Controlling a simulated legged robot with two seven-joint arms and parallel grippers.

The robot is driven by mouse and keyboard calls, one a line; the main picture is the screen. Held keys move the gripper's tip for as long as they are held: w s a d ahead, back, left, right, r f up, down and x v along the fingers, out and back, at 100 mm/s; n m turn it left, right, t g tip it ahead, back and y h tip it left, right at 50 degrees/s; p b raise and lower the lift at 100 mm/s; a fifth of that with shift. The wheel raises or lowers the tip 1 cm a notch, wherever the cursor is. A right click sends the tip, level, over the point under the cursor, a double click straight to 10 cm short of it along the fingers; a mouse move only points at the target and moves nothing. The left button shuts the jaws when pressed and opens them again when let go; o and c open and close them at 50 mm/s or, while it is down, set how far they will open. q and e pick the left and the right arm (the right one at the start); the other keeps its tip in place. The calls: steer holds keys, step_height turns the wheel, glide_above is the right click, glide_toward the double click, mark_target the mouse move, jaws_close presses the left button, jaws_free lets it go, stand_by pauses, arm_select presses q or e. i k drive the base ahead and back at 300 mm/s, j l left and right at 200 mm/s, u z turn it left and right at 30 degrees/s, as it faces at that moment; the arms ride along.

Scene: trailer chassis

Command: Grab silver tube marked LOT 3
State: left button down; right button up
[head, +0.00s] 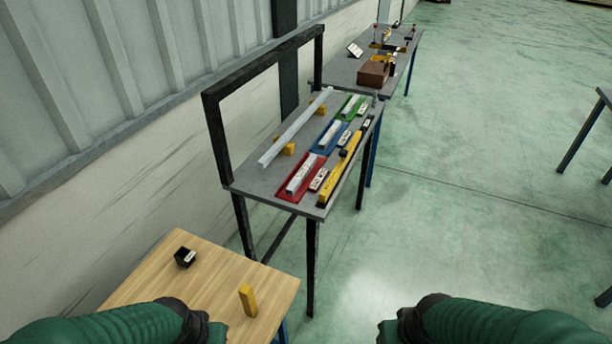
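On the grey workbench, three short silver tubes lie on coloured mats. One silver tube (301,174) is on the red mat (284,197), the nearest. A second silver tube (330,134) is on the blue mat (318,144), and a third (350,105) is on the green mat (343,115), the farthest. Small white label blocks (318,179) sit beside the tubes; their writing is too small to read, so I cannot tell which tube is LOT 3. My two green arms enter at the bottom corners, well short of the workbench. Their gripper fingers are not visible.
A long silver bar (295,128) rests on yellow supports (285,148) behind the mats. A yellow level-like bar (340,178) lies along the bench's front edge. A black frame (213,130) rises at the back. A wooden table (215,275) stands nearer; open floor lies right.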

mark_target(295, 185)
steer(key=z, duration=1.55)
steer(key=i+l, duration=0.2)
steer(key=i, duration=0.25)
steer(key=i+l+u, duration=0.15)
steer(key=i, duration=0.25)
steer(key=i+l, duration=0.3)
steer(key=i+j+u, duration=0.25)
steer(key=i+u, duration=0.2)
steer(key=i, duration=0.3)
steer(key=i+u, duration=0.4)
steer(key=i, duration=0.4)
steer(key=i+l+u, duration=0.45)
steer(key=i, duration=0.3)
steer(key=i+j+u, duration=0.15)
steer(key=i+u, duration=0.15)
steer(key=u, duration=0.2)
steer(key=i+u, duration=0.25)
steer(key=u, duration=0.25)
steer(key=i+l+u, duration=0.1)
steer(key=i+u, duration=0.2)
steer(key=u, duration=0.2)
steer(key=i+l+u, duration=0.2)
steer(key=u, duration=0.25)
steer(key=i+l+u, duration=0.3)
steer(key=u, duration=2.85)
